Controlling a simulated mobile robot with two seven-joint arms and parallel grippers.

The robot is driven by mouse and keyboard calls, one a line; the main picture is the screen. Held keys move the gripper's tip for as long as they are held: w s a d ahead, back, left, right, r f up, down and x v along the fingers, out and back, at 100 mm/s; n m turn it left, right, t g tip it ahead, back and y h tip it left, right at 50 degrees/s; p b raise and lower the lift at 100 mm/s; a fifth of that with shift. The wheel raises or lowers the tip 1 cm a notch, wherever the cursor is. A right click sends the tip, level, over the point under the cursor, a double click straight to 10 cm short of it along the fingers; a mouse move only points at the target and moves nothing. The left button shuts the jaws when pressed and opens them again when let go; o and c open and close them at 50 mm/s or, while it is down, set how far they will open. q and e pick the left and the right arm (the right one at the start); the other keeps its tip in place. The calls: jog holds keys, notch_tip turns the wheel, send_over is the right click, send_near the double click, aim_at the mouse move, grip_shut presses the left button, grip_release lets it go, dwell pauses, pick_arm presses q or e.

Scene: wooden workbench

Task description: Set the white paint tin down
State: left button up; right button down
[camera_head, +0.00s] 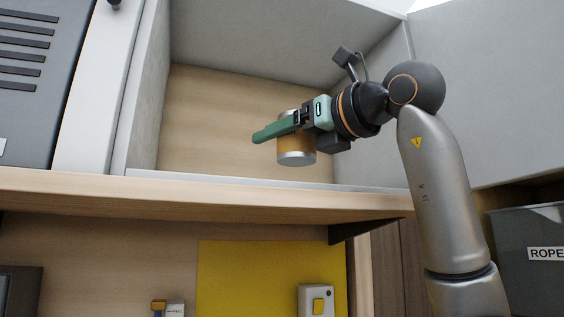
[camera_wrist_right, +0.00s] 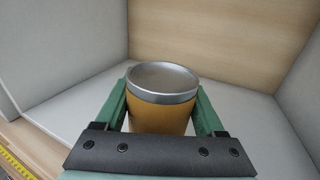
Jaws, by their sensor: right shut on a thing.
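The tin is mustard-yellow with silver metal ends, not white. In the head view the tin (camera_head: 297,151) hangs roughly upright in front of the cubby's wooden back, its silver lower end showing. My right gripper (camera_head: 277,129) is shut around its side, with one green finger in front and the other mostly hidden. In the wrist view the tin (camera_wrist_right: 163,92) sits between both green fingers, its silver top facing up. It appears to be above the grey cubby floor (camera_wrist_right: 85,95); the exact gap is unclear. My left gripper is not in view.
The cubby has a grey side wall (camera_head: 150,90) on the left and a wooden shelf edge (camera_head: 200,202) in front. Its floor around the tin looks clear. Below are a yellow panel (camera_head: 240,275) and a switch box (camera_head: 317,301). A bin labelled ROPE (camera_head: 530,250) stands right.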

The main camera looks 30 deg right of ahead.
aim_at(282, 163)
jog(key=shift+w+d+f, duration=0.1)
jog(key=shift+w+f, duration=0.1)
jog(key=shift+f, duration=1.55)
jog(key=shift+f, duration=0.2)
grip_release()
jog(key=shift+r, duration=0.1)
jog(key=shift+r, duration=0.2)
jog(key=s, duration=0.4)
jog(key=s+d+b, duration=0.1)
jog(key=s, duration=0.3)
jog(key=s+b, duration=0.1)
jog(key=s, duration=0.3)
jog(key=shift+d+f, duration=0.1)
jog(key=shift+d, duration=0.3)
